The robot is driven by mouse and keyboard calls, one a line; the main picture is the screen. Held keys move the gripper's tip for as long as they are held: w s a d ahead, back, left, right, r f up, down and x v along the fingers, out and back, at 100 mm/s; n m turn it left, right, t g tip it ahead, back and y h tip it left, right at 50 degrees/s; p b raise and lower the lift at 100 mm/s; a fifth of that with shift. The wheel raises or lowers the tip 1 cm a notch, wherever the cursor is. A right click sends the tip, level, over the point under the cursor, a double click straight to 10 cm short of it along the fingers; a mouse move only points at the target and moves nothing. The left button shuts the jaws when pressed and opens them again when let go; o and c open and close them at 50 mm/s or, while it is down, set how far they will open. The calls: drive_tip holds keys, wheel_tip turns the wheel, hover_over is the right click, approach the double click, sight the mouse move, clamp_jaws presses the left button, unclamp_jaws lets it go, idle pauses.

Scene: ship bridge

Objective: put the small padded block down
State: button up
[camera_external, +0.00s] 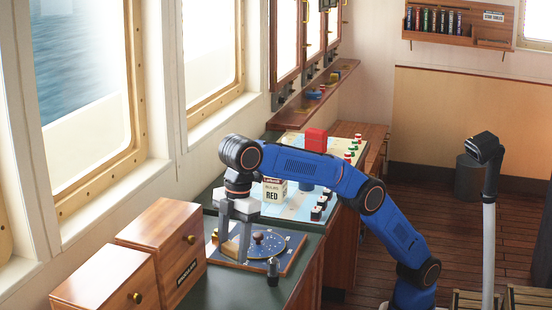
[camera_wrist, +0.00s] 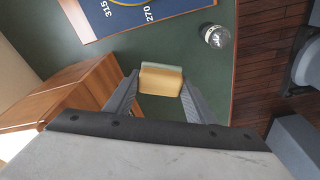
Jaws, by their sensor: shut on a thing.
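The small padded block (camera_wrist: 162,80) is tan-yellow with a pale grey-green layer along its far side. In the wrist view it sits between the two fingertips of my gripper (camera_wrist: 160,84), which is shut on it. In the external view my gripper (camera_external: 233,238) points down over the green counter, and the block (camera_external: 230,250) shows partly behind a finger, at the left edge of the blue compass board. I cannot tell whether the block touches the surface beneath it.
Wooden drawer boxes (camera_external: 160,232) are on the left. A tin marked RED (camera_external: 273,192) and a red box (camera_external: 315,139) stand farther back. Green counter (camera_external: 225,288) is bare at the front.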

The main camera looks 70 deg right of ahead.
drive_tip(key=shift+r, duration=0.8)
